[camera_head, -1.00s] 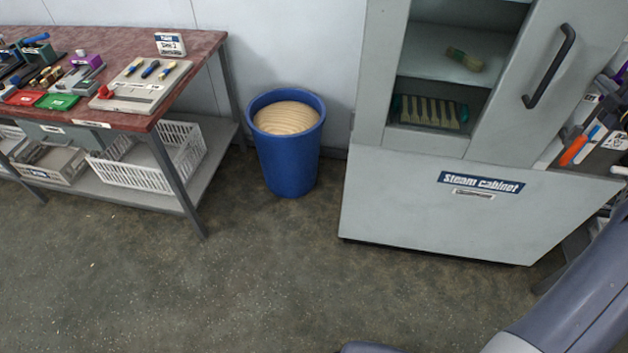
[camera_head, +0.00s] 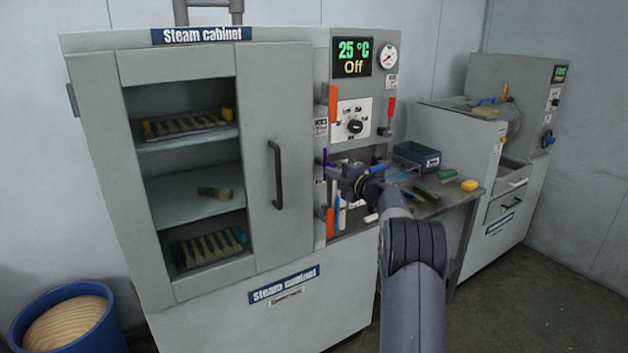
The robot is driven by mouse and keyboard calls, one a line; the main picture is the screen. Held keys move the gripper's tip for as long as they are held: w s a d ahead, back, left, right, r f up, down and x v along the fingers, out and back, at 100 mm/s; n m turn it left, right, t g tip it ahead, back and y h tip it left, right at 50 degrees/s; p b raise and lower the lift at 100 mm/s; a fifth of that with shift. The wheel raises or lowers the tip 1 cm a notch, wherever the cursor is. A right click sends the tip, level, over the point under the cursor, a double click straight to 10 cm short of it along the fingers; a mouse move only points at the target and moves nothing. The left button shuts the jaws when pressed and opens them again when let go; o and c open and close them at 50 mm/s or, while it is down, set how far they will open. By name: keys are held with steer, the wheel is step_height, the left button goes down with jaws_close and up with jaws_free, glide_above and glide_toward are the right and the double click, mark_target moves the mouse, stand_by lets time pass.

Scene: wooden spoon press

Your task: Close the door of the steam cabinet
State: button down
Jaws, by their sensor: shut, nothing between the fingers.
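The steam cabinet (camera_head: 222,310) stands left of centre, with its name on blue labels. Its grey door (camera_head: 272,110) has a large window-like opening and a black vertical handle (camera_head: 276,175) on its right part. The door looks flush or nearly flush with the cabinet front; I cannot tell whether a small gap is left. A hinge (camera_head: 73,100) shows at the left edge. My gripper (camera_head: 331,170) is shut and empty, small in view, to the right of the handle and apart from it. It is in front of the strip beside the door, and its fingertips are hard to make out.
Shelves inside hold brushes and slatted racks (camera_head: 208,247). The control panel (camera_head: 352,120) reads 25 °C, Off. Orange-handled tools (camera_head: 332,100) hang beside the door. A side table (camera_head: 450,203) with a blue bin (camera_head: 416,156) stands right. A blue barrel (camera_head: 70,290) is lower left.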

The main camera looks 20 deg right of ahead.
steer(key=s+d, duration=0.4)
steer(key=d, duration=0.3)
steer(key=shift+s+f+b, duration=0.2)
steer(key=shift+f+b, duration=0.1)
steer(key=shift+b, duration=0.15)
steer(key=shift+a, duration=0.1)
